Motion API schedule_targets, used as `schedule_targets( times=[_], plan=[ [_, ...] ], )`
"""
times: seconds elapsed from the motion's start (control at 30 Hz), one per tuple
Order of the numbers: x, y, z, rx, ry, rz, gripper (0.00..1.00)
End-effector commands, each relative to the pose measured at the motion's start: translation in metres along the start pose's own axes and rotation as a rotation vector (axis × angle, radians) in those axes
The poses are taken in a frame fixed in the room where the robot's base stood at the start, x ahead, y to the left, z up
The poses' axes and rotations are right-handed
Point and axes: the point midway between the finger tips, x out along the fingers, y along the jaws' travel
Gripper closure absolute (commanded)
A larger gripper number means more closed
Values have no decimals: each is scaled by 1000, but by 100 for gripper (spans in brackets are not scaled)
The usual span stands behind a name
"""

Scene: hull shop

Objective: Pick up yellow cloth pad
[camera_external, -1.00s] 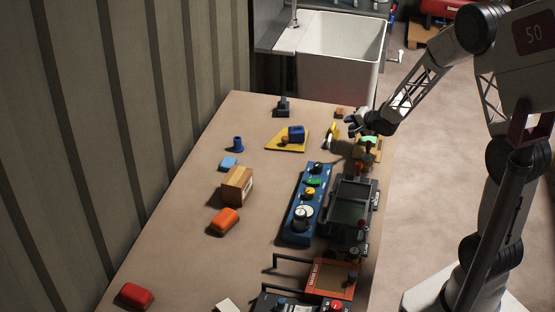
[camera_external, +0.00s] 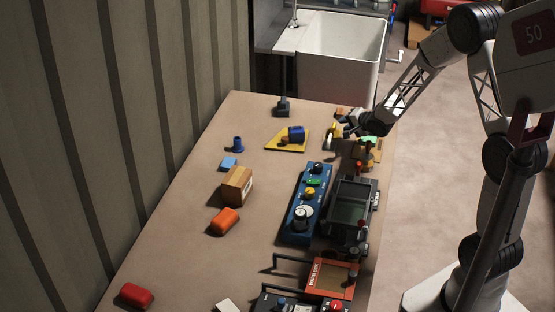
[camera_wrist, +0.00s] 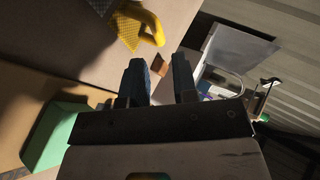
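A flat yellow pad (camera_external: 274,146) with pointed corners lies on the bench, with a blue roll-like thing (camera_external: 296,133) and a small brown piece on it. A smaller yellow item with a pale part (camera_external: 332,132) stands to its right, right by my gripper (camera_external: 347,130). I cannot tell for certain which yellow thing is the cloth pad. My gripper (camera_wrist: 159,68) is open, with nothing between its fingers.
A green-topped item (camera_external: 368,141) sits close below my gripper; a green block (camera_wrist: 55,135) shows in the wrist view. A small brown block (camera_wrist: 159,65) lies beyond the fingertips. A blue control panel (camera_external: 306,205) stands nearer. The white sink (camera_external: 338,60) is beyond the bench.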

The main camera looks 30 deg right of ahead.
Motion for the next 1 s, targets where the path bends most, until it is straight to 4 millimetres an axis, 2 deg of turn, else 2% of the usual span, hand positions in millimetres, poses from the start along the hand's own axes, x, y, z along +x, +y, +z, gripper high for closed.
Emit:
schedule_targets(
  times=[0.27,0.7,1.0],
  plan=[
    [4,0,0,0,0,1,73],
    [41,2,3,1,0,0,73],
    [52,2,3,0,0,1,73]
  ],
)
